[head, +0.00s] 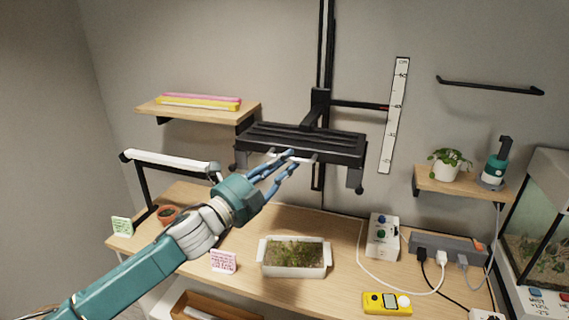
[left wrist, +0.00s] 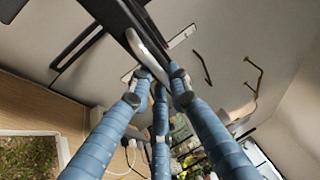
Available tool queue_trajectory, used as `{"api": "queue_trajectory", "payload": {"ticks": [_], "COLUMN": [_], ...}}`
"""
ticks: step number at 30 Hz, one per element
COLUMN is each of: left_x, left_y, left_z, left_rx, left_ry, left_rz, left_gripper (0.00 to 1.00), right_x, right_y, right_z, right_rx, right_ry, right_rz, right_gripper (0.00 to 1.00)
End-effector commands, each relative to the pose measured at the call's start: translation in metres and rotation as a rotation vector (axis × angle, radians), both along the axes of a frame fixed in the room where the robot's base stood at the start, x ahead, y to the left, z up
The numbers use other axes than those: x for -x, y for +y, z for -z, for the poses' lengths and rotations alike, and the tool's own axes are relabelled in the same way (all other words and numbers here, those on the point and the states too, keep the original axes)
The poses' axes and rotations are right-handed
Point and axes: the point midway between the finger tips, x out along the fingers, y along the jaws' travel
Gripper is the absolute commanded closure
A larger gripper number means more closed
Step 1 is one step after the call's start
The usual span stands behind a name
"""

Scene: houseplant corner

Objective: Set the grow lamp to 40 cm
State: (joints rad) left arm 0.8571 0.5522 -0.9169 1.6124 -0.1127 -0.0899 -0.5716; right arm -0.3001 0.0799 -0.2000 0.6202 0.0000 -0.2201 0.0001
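The grow lamp (head: 345,147) is a black slatted panel on a vertical black rail (head: 325,50). A thin arm with a red tip (head: 384,107) reaches from its carriage to a white upright scale (head: 398,115), level with its middle part; the digits are too small to read surely. A pale handle (head: 304,160) runs along the lamp's front lower edge. My left gripper (head: 291,160) is at this handle, fingers spread. In the left wrist view, the silver handle (left wrist: 146,50) lies between the separated fingertips (left wrist: 160,78); firm contact cannot be told. My right gripper is not in view.
A white planter (head: 293,272) stands on the wooden bench below the lamp. A white bar lamp (head: 170,161) and wall shelf (head: 190,112) are at left. A yellow meter (head: 387,303), power strip (head: 448,248) and cables are at right. Bare wall surrounds the rail.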

Motion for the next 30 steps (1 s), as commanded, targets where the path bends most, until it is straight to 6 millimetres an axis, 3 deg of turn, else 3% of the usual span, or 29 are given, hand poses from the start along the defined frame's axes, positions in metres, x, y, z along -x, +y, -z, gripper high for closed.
{"api": "queue_trajectory", "payload": {"ticks": [2,14,30], "left_x": [0.0,0.006,0.08], "left_y": [0.0,0.006,0.07], "left_z": [0.0,0.003,0.02], "left_rx": [-0.001,-0.001,-0.001], "left_ry": [0.001,0.002,0.003], "left_rz": [0.0,-0.001,-0.001], "left_gripper": [0.65,0.65,0.65], "right_x": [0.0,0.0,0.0], "right_y": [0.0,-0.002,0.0], "right_z": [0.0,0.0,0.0], "right_rx": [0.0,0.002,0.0], "right_ry": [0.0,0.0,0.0], "right_rz": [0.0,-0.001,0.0], "right_gripper": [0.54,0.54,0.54]}}
